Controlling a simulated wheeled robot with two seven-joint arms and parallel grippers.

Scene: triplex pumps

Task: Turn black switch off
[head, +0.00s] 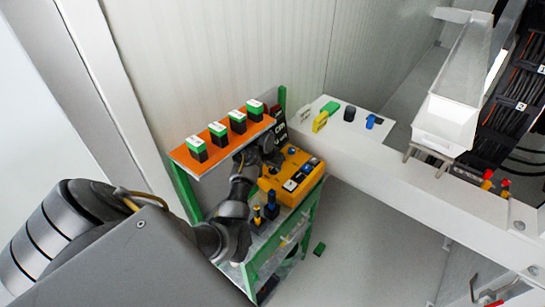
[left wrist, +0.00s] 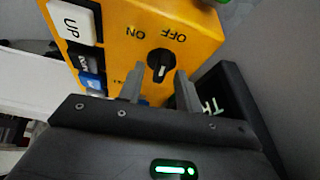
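The black switch (left wrist: 160,64) is a round rotary knob on the face of a yellow control box (left wrist: 125,45). The labels ON and OFF appear upside down beside it, ON at left and OFF at right in the left wrist view. Which label the knob points to is unclear. My left gripper (left wrist: 160,82) is open, its two fingers apart on either side of the knob, tips close to the panel. Contact cannot be told. In the head view my left gripper (head: 268,150) is at the yellow box (head: 292,175) and hides the switch. My right gripper is not in view.
The box stands on a green-framed shelf (head: 256,262) below an orange shelf (head: 176,152) holding several green-and-black boxes (head: 197,150). Buttons, one marked UP (left wrist: 70,22), are left of the switch. A black box (left wrist: 230,100) sits close right. A white beam (head: 400,165) runs at right.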

